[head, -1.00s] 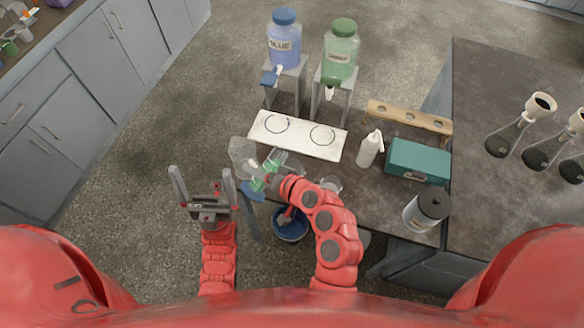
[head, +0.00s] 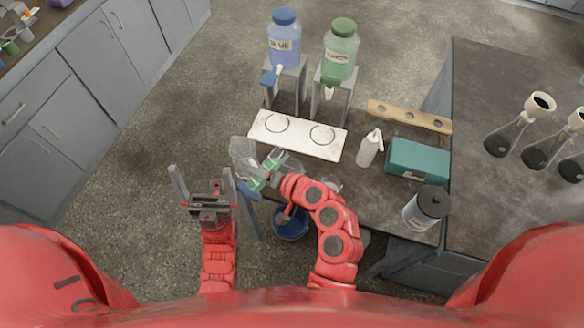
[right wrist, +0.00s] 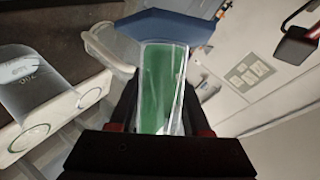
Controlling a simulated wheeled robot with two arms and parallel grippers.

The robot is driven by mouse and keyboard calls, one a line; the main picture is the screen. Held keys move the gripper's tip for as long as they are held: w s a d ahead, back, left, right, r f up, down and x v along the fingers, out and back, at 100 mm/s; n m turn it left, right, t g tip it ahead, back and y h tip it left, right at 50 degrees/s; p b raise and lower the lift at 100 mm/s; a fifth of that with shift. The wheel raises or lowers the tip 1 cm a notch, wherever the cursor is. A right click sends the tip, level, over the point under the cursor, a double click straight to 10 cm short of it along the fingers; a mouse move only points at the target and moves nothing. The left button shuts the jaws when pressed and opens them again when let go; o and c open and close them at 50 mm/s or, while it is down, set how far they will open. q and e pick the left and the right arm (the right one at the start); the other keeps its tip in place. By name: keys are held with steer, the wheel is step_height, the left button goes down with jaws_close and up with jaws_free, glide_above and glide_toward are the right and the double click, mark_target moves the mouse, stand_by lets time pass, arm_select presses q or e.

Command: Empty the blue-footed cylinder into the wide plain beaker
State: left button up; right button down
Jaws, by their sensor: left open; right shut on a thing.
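My right gripper (head: 272,176) is shut on the blue-footed cylinder (head: 263,173), a clear tube with green liquid in it. The cylinder lies slantwise in the head view, its blue foot (head: 249,191) at lower left. In the right wrist view the cylinder (right wrist: 160,85) stands out past the jaws, with the foot at the top of the picture. A wide clear beaker (head: 242,150) is just up and left of the cylinder; the gap between them is hard to judge. No flow of liquid is visible. My left gripper (head: 203,174) is open and empty, left of the cylinder.
A white board (head: 298,151) with two rings lies behind the cylinder, before the blue (head: 284,45) and green (head: 340,55) bottles on stands. A white squeeze bottle (head: 368,150), teal box (head: 417,160) and wooden rack (head: 410,116) are to the right. A blue bucket (head: 291,226) is below.

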step_height(320, 180, down, 6)
steer(key=m+y+b, duration=0.1)
steer(key=m+b, duration=0.1)
steer(key=b, duration=0.3)
steer(key=shift+a+g+y, duration=0.2)
steer(key=shift+g+y, duration=0.1)
steer(key=shift+g, duration=0.1)
stand_by(1.1)
